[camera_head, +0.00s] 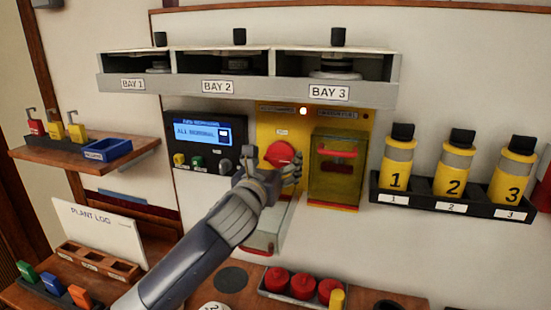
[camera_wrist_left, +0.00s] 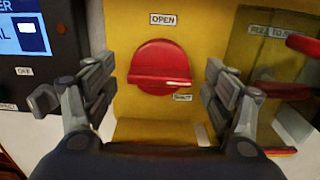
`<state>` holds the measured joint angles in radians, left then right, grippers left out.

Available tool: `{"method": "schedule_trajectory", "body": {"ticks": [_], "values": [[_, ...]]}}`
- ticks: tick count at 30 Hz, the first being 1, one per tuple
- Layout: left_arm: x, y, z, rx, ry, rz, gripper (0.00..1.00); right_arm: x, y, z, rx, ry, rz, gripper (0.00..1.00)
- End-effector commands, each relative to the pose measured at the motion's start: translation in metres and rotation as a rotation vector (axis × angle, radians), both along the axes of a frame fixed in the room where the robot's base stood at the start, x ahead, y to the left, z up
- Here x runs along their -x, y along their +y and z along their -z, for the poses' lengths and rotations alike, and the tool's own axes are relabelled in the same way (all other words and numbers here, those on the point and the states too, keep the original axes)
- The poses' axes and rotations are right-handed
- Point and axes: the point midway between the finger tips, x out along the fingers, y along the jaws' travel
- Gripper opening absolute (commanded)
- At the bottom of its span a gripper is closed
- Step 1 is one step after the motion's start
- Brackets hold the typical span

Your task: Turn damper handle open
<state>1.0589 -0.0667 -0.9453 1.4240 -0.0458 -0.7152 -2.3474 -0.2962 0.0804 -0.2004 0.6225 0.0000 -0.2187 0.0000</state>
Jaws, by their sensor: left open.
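The damper handle is a round red knob (camera_head: 280,153) on a yellow panel (camera_head: 268,125). In the left wrist view the knob (camera_wrist_left: 158,65) has a raised red bar lying about level. An OPEN label (camera_wrist_left: 162,19) sits above it and a SHUT label (camera_wrist_left: 182,98) at its lower right. My left gripper (camera_head: 274,168) is open in front of the knob. In the left wrist view its fingers (camera_wrist_left: 160,78) stand on either side of the knob, apart from it. My right gripper is not in view.
A clear-covered yellow box (camera_head: 337,187) with a red handle is close on the right. A control screen (camera_head: 203,133) with knobs is on the left. The bay shelf (camera_head: 247,91) overhangs above. Yellow bottles (camera_head: 453,173) stand in a rack at right. Red cylinders (camera_head: 302,286) sit below.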

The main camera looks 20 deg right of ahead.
Motion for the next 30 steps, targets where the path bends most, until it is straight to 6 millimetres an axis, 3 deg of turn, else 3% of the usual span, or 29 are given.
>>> {"method": "schedule_trajectory", "body": {"ticks": [10, 16, 30], "values": [[-0.0017, -0.0018, -0.0002, 0.0, -0.001, 0.001, 0.78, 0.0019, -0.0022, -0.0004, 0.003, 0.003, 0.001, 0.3], [-0.0017, -0.0015, -0.0001, 0.0, -0.001, 0.001, 0.33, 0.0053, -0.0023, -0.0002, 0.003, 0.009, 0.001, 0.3], [-0.0021, -0.001, -0.0008, 0.059, 0.04, 0.0, 0.34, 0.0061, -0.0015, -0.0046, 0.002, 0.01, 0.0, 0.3]]}}
